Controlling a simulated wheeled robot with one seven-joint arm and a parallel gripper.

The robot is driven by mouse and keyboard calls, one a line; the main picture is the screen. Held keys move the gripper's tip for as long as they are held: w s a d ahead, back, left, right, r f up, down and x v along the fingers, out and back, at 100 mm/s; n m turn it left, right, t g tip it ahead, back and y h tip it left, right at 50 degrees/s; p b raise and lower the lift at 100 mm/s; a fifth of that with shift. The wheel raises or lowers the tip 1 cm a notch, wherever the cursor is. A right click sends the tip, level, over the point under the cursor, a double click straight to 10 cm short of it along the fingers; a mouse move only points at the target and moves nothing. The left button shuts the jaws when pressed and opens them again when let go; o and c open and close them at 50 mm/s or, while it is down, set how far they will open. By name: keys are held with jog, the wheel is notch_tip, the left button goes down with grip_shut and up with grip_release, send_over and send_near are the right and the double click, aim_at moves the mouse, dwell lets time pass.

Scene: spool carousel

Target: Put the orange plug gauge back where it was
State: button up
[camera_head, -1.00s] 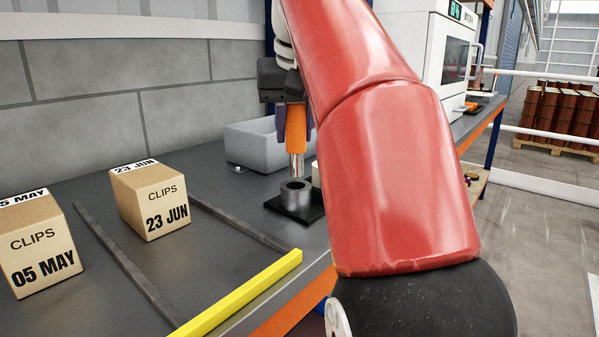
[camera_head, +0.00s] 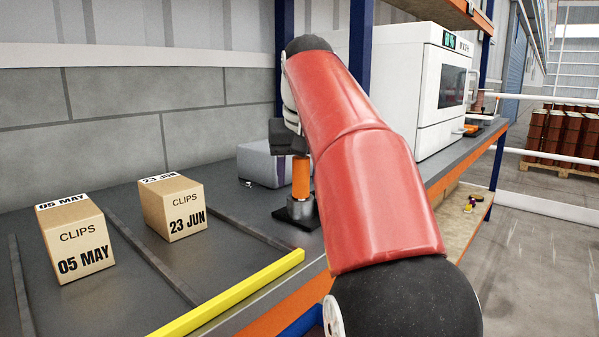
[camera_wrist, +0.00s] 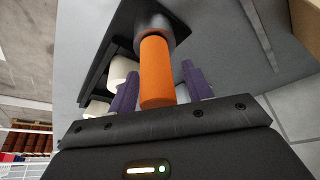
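The orange plug gauge (camera_head: 301,178) stands upright with its lower end in the grey ring of the holder (camera_head: 298,221) on the bench. Its metal shank, seen earlier, is hidden inside the ring. In the wrist view the orange handle (camera_wrist: 157,75) runs from the dark ring (camera_wrist: 155,27) toward my palm. My gripper (camera_wrist: 160,69) is around the handle, with one purple finger on each side. The fingers are spread, with a gap visible beside the handle, so it looks open. In the head view the gripper body is above the handle.
A grey bin (camera_head: 258,165) stands behind the holder. Two cartons, 05 MAY (camera_head: 84,250) and 23 JUN (camera_head: 186,216), stand to the left between dark divider strips. A yellow strip (camera_head: 235,292) edges the bench front. A white machine (camera_head: 412,95) stands right.

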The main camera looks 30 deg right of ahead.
jog(key=shift+f, duration=0.1)
jog(key=v, duration=0.7)
jog(key=shift+s, duration=0.4)
jog(key=shift+a, duration=0.1)
